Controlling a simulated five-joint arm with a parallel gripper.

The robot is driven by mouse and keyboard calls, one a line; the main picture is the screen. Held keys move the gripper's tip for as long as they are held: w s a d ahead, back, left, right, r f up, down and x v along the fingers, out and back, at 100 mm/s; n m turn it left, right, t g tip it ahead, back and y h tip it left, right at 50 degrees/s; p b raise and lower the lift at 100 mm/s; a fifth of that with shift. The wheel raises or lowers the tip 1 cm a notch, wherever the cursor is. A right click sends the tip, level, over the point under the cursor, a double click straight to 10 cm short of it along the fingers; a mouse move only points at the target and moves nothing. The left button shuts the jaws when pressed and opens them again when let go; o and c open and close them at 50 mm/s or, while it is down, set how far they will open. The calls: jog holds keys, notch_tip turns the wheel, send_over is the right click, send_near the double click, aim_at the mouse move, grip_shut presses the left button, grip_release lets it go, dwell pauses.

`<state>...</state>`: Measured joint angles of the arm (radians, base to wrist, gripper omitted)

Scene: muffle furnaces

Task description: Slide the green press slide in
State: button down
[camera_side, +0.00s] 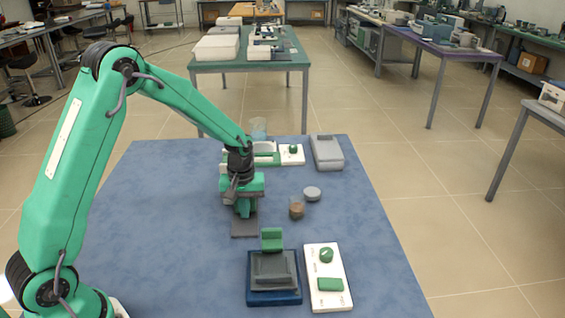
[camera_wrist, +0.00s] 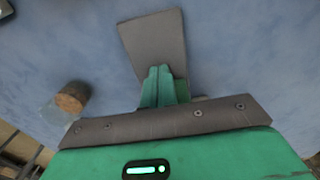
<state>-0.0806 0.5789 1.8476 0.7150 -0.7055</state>
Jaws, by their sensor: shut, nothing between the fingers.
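A small press-like unit with a grey block (camera_side: 274,267) on a dark blue base (camera_side: 274,298) stands near the front of the blue table. A green upright piece (camera_side: 272,239), which looks like the press slide, sticks out at the back of the grey block. My gripper (camera_side: 244,210) points down above a flat grey plate (camera_side: 244,228), behind and left of the green piece and apart from it. In the wrist view my fingers (camera_wrist: 160,80) are together and empty, in front of the grey plate (camera_wrist: 155,38). The green piece cannot be made out in the wrist view.
A white panel (camera_side: 324,265) with a green knob and green block stands right of the press. A grey box (camera_side: 327,153) is at the back.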

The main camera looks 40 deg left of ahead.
jog(key=shift+d+r, duration=0.1)
jog(key=shift+r, duration=0.1)
notch_tip(320, 180, up, 7)
jog(key=shift+f, duration=0.2)
dwell(1.0)
jog(key=shift+s+r, duration=0.1)
jog(key=s+d+r+m+t, duration=0.2)
jog(key=s+r+m+t, duration=0.15)
jog(key=s+r, duration=0.75)
jog(key=s+r+m+t, duration=0.1)
jog(key=s+r+m, duration=0.1)
jog(key=s, duration=0.4)
jog(key=s+d+r+m+t, duration=0.1)
jog(key=s+r+m, duration=0.1)
jog(key=s, duration=0.3)
jog(key=shift+s+d+r+m, duration=0.25)
jog(key=shift+s+r+m, duration=0.15)
jog(key=shift+m, duration=0.35)
